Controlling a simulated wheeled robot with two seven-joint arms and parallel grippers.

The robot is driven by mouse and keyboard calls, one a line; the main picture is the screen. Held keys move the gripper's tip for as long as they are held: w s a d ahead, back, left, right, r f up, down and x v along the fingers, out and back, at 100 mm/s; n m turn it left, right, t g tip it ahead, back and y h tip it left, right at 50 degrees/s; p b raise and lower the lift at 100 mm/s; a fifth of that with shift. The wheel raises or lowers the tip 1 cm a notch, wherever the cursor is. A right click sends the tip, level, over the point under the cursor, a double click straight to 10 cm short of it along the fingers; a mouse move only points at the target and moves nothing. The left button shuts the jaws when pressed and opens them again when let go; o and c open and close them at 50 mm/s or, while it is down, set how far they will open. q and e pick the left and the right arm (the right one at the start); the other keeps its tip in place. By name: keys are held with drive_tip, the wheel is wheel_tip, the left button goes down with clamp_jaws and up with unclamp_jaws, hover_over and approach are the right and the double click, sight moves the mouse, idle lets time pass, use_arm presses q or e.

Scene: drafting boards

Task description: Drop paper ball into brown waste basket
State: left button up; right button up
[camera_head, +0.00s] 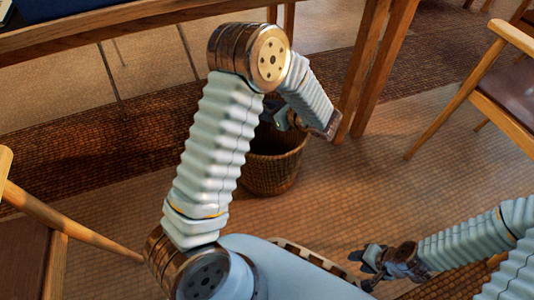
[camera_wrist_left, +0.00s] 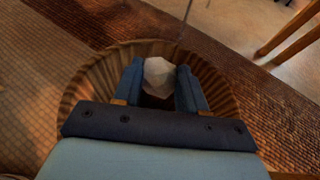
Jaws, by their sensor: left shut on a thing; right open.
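In the head view the left gripper (camera_head: 280,122) is at the basket's mouth, mostly covered by my arm, and the ball is hidden. My right gripper (camera_head: 362,268) is open and empty at the lower right, away from the basket.
A wooden table (camera_head: 110,22) runs along the top, with its legs (camera_head: 378,70) right of the basket. A chair (camera_head: 495,85) stands at the right and another wooden chair (camera_head: 50,225) at the lower left. The floor right of the basket is clear.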

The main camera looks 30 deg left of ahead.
use_arm(q)
drive_tip(key=o, duration=1.1)
drive_tip(key=p+v, duration=0.2)
drive_tip(key=v, duration=1.1)
drive_tip(key=shift+d+r, duration=0.25)
drive_tip(key=shift+d, duration=0.1)
